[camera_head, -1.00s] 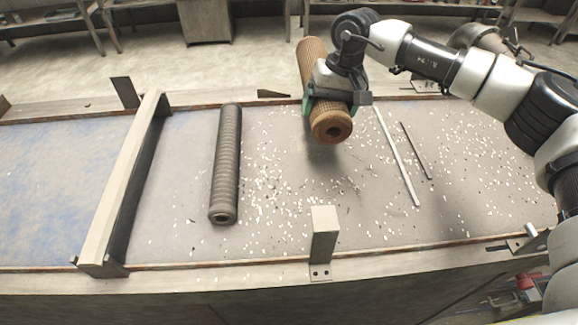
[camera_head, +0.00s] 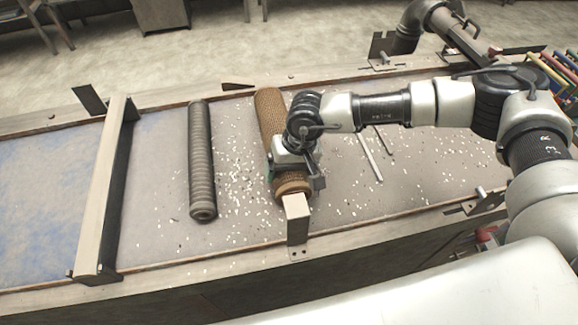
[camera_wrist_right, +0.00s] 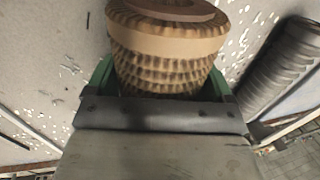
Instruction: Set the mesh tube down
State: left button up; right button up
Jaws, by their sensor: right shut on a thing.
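The brown mesh tube (camera_head: 270,117) lies lengthwise across the bench in the head view, to the right of a grey ribbed tube. Its near end is close behind an upright metal bracket. My right gripper (camera_head: 292,172) is shut on the mesh tube near that end. In the right wrist view the tube (camera_wrist_right: 165,60) sits between the green-edged fingers of the gripper (camera_wrist_right: 160,85). Whether the tube's underside touches the bench top is hard to tell. My left gripper is not in view.
The grey ribbed tube (camera_head: 201,160) lies parallel on the left. The bracket (camera_head: 297,222) stands at the front edge. A raised crossbar (camera_head: 104,185) spans the bench farther left. Thin rods (camera_head: 369,157) and white chips lie on the right, with flat room there.

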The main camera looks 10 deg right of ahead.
jog(key=shift+f, duration=0.15)
jog(key=o, duration=1)
jog(key=b+v, duration=0.2)
jog(key=v, duration=0.9)
jog(key=shift+f+b, duration=0.1)
jog(key=shift+b, duration=0.25)
jog(key=shift+d+r, duration=0.1)
jog(key=shift+r, duration=0.45)
